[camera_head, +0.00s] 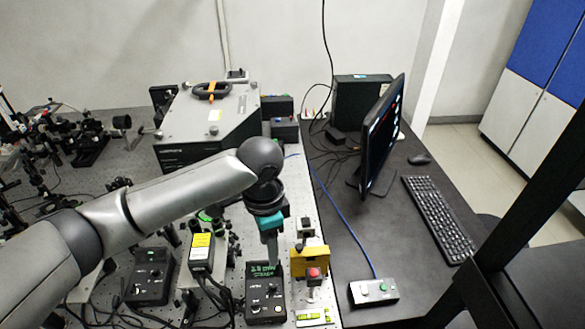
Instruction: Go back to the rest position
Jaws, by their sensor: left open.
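My left arm comes in from the left over the optical bench, and its left gripper (272,260) points down. The gripper has a teal section below a dark wrist. Its fingers are seen nearly edge-on, above the back edge of a black controller box (265,300) with a small green display. The gripper is open, and I see nothing held in it. I cannot tell whether the fingertips touch the box. My right gripper is not in view.
A yellow block with a red button (313,272) stands just right of the gripper. A grey spectrometer housing (205,120) stands behind the arm. A monitor (380,135), keyboard (438,218) and small button box (374,291) are on the dark desk. Optics crowd the left.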

